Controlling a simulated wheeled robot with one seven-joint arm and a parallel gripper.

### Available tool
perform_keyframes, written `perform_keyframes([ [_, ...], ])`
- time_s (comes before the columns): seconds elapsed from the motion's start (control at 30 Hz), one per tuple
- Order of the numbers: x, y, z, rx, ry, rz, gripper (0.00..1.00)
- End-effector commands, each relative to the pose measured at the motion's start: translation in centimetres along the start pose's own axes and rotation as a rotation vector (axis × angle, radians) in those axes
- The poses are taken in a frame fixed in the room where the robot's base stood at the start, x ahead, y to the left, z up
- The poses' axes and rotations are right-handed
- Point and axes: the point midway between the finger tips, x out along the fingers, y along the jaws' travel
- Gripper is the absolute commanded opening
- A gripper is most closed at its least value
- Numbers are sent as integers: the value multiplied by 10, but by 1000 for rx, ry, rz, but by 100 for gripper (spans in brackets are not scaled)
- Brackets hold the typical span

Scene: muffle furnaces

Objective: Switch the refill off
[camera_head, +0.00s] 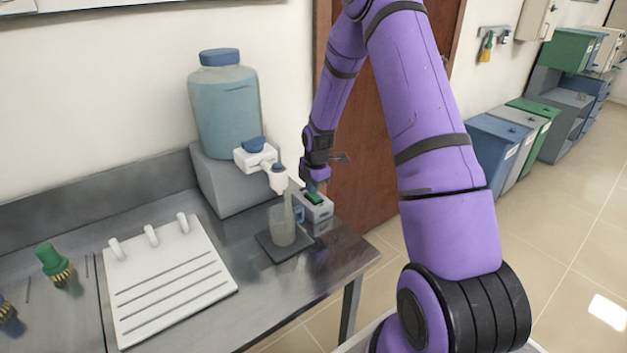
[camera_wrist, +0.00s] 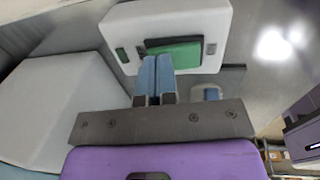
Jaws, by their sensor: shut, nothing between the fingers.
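A small light grey switch box (camera_head: 316,207) with a green rocker (camera_head: 314,198) stands on the metal bench, right of the dispenser. In the wrist view the box (camera_wrist: 205,22) fills the top middle, with its green rocker (camera_wrist: 176,54) on its face. My gripper (camera_head: 318,188) is at the box, its blue fingers (camera_wrist: 154,76) shut together with nothing between them. The fingertips overlap the lower left part of the rocker; I cannot tell if they touch it. A dispenser bottle (camera_head: 225,108) of bluish liquid has a white tap above a clear beaker (camera_head: 282,226).
The beaker stands on a dark pad (camera_head: 268,248) close to the box. A white rack board (camera_head: 170,280) with pegs lies left on the bench. Green and blue brushes are at far left. A brown door (camera_head: 365,150) stands behind my arm; bins line the right wall.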

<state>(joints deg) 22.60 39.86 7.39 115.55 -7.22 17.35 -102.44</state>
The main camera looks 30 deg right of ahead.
Motion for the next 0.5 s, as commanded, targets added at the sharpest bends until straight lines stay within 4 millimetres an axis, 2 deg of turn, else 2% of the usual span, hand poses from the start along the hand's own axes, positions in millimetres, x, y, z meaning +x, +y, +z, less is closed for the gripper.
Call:
perform_keyframes([
  [0.5,6,2,0,-1,3,-45,0],
])
